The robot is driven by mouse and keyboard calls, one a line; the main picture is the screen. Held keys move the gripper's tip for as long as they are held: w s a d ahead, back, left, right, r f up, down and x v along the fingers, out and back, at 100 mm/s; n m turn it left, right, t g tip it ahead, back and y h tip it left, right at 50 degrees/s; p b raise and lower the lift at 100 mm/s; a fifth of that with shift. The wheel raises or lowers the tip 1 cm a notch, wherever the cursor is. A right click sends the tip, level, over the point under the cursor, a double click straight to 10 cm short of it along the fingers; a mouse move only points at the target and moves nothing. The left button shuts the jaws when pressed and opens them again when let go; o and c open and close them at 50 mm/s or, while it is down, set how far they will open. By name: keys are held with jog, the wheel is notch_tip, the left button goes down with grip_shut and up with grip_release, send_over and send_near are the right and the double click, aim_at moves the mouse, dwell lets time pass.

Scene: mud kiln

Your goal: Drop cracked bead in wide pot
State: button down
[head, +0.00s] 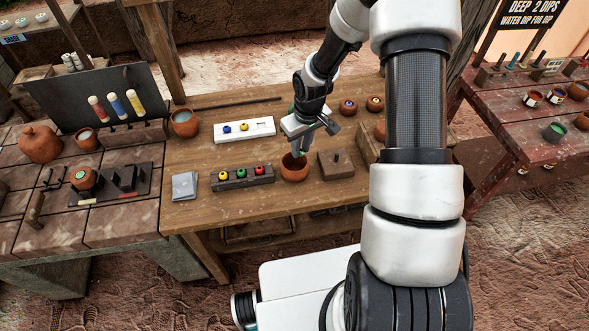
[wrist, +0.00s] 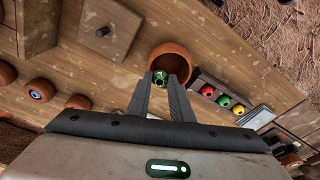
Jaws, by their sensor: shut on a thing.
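My gripper (wrist: 162,90) is shut on a small dark green bead (wrist: 160,77), seen between the fingertips in the wrist view. Whether the bead is cracked is too small to tell. The gripper points down over a round terracotta pot (wrist: 164,53) with a wide mouth. In the wrist view the bead shows against the pot's opening, near its rim. In the head view the gripper (head: 299,153) is just above the same pot (head: 294,170), which stands on the wooden table.
Left of the pot, a dark rack (head: 242,178) holds yellow, green and red beads. Behind it, a white tray (head: 244,130) holds blue and yellow beads. A wooden block with a knob (head: 335,164) stands close right of the pot.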

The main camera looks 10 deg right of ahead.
notch_tip(320, 180, down, 2)
jog(key=shift+f+b, duration=0.25)
jog(key=shift+b, duration=0.25)
jog(key=c, duration=1.5)
grip_release()
jog(key=shift+r, duration=0.1)
jog(key=shift+s+d+r+p, duration=0.15)
jog(key=shift+s+r, duration=0.25)
jog(key=shift+r, duration=2.45)
jog(key=shift+s+d+r+p, duration=0.15)
jog(key=shift+s+r, duration=0.25)
jog(key=shift+r, duration=2.45)
jog(key=shift+s+d+r, duration=0.2)
jog(key=shift+s+r, duration=0.2)
jog(key=shift+r, duration=2.45)
